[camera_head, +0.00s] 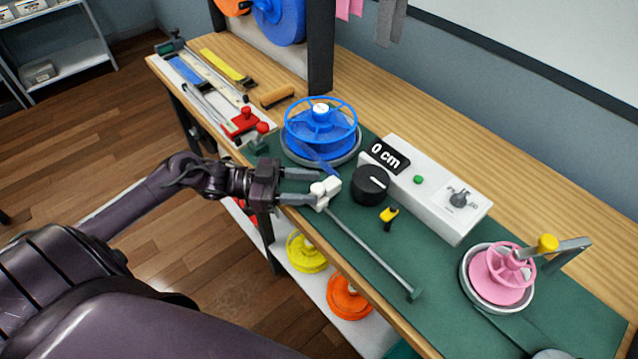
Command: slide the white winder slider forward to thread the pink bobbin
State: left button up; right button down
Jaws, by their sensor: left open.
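The white winder slider (325,191) sits at the left end of a grey rail (375,250) on the green mat. My left gripper (308,187) is open, its two grey fingers pointing right at the slider. The fingertips are at the slider's near side; I cannot tell whether they touch it. The pink bobbin (495,275) sits on a round grey base at the right, beside a grey bracket with a yellow knob (547,243). A blue reel (320,130) stands behind the slider, with a blue strap coming off it. My right gripper is not in view.
A white control box (440,185) reading "0 cm" and a black knob (370,184) stand behind the rail. A small yellow-and-black part (389,216) lies near the rail. Tools fill the bench's left end. Yellow (306,252) and orange (348,298) reels sit on the shelf below.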

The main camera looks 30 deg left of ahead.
pick_arm(q)
jog(key=x, duration=0.2)
jog(key=shift+w+d, duration=0.15)
jog(key=shift+d, duration=0.25)
grip_shut()
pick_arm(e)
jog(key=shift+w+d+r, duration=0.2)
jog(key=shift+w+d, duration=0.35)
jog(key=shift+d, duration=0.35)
